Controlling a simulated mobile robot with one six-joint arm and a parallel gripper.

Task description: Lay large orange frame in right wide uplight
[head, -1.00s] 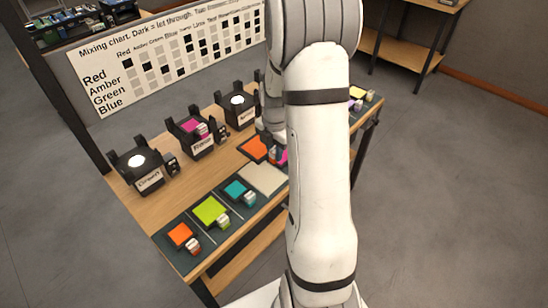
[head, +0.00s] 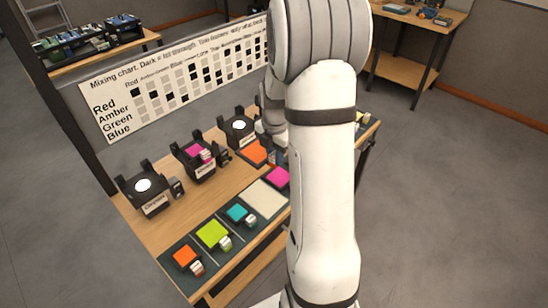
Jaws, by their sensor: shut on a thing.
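The large orange frame (head: 254,153) is a flat orange sheet, held above the table just in front of the rightmost visible uplight. My gripper (head: 276,157) is at its right edge, shut on it; my arm hides most of the gripper. That uplight (head: 239,128) is a black box with a bright white lamp and no colour on top. Its front label is partly covered by the orange frame. I cannot tell whether another uplight stands behind my arm.
A middle uplight (head: 199,162) carries a magenta frame, and a left uplight (head: 146,192) shows a bare lamp. Small orange (head: 185,257), lime (head: 213,234), teal (head: 238,213) and magenta (head: 277,177) frames lie along the front mat, beside an empty pale patch (head: 265,198).

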